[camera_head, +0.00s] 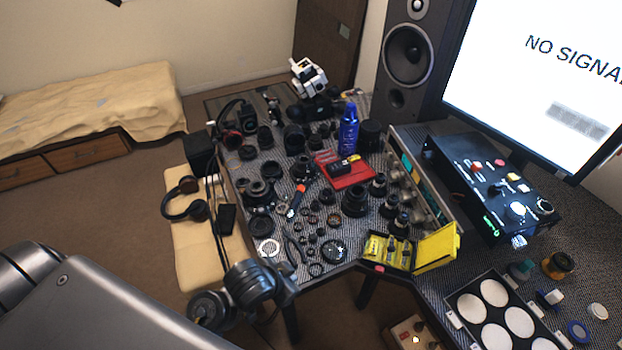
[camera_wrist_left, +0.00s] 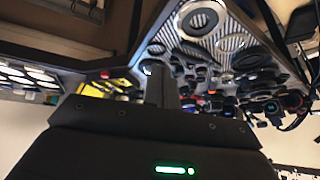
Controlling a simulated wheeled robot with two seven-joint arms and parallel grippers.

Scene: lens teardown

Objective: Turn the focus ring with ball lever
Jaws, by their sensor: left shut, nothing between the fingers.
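Many black lens parts and rings lie on the grey patterned table (camera_head: 345,272) in the head view. I cannot tell which one is the focus ring with the ball lever. Small dark rings (camera_head: 316,269) lie near the front edge, beside a round dark part with bright specks (camera_head: 333,250). My left gripper (camera_head: 284,290) is low at the table's front left corner, its fingers mostly hidden by the wrist. In the left wrist view its fingers (camera_wrist_left: 157,70) are together and empty, with blurred lens parts beyond them. My right gripper is not in view.
A yellow case (camera_head: 437,247) stands open at the table's front right. A blue bottle (camera_head: 348,130) stands upright behind a red tray (camera_head: 347,179). A black control box (camera_head: 490,185) and a tray with white discs (camera_head: 495,318) are at right. The table is crowded.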

